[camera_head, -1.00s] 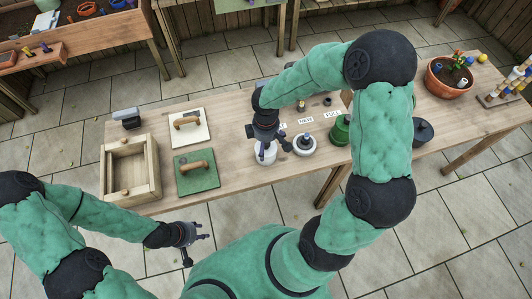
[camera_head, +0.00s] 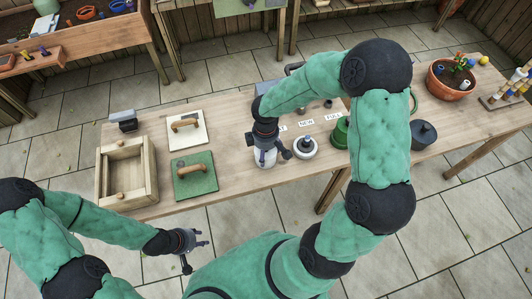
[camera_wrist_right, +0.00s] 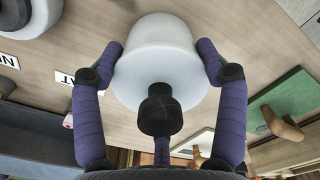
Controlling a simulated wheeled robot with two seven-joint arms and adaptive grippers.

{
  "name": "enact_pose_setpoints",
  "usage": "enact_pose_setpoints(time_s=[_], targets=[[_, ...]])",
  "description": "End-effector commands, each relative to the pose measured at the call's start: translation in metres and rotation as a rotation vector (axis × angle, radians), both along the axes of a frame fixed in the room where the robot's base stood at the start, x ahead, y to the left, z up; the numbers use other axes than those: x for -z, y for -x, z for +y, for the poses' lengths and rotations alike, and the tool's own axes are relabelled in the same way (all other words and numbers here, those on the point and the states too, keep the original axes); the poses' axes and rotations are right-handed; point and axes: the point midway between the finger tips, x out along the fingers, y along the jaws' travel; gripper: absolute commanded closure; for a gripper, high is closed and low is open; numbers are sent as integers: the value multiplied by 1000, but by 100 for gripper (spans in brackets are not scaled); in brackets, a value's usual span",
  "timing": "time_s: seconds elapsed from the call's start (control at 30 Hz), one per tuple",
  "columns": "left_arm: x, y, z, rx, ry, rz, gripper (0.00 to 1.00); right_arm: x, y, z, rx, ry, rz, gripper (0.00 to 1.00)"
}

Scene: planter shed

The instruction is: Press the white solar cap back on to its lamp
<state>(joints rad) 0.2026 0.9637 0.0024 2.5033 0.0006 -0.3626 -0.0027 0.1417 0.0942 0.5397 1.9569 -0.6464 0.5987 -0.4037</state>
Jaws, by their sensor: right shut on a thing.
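In the head view my right gripper (camera_head: 264,154) reaches down from above to a white round thing (camera_head: 264,161) near the table's front edge. In the right wrist view my right gripper (camera_wrist_right: 162,68) has its fingers closed on opposite sides of this smooth white piece (camera_wrist_right: 155,35), which looks like the solar cap. I cannot tell whether a lamp body is under it. A white round piece with a dark middle (camera_head: 305,148) stands just right of it, perhaps the lamp. My left gripper (camera_head: 187,241) is empty, its fingers apart, in front of the table.
Labels including "NEW" (camera_head: 306,123) lie behind. A green container (camera_head: 340,132) and a dark pot (camera_head: 424,135) stand to the right. A wooden box (camera_head: 104,183), a white board (camera_head: 190,139) and a green board (camera_head: 207,185) with handles lie left. A planted pot (camera_head: 440,83) is far right.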

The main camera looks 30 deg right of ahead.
Motion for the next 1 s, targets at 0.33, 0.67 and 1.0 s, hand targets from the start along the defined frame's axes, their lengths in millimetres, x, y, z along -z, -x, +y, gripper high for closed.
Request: enact_pose_setpoints(time_s=[0.33, 0.67, 1.0], targets=[[-15, 0, 0, 0, 0, 0, 60, -17, 0, 0, 0, 0, 0, 56], [-34, 0, 0, 0, 0, 0, 60, -40, 0, 0, -1, 0, 0, 56], [-42, 0, 0, 0, 0, 0, 60, -50, 0, 0, 0, 0, 0, 56]])
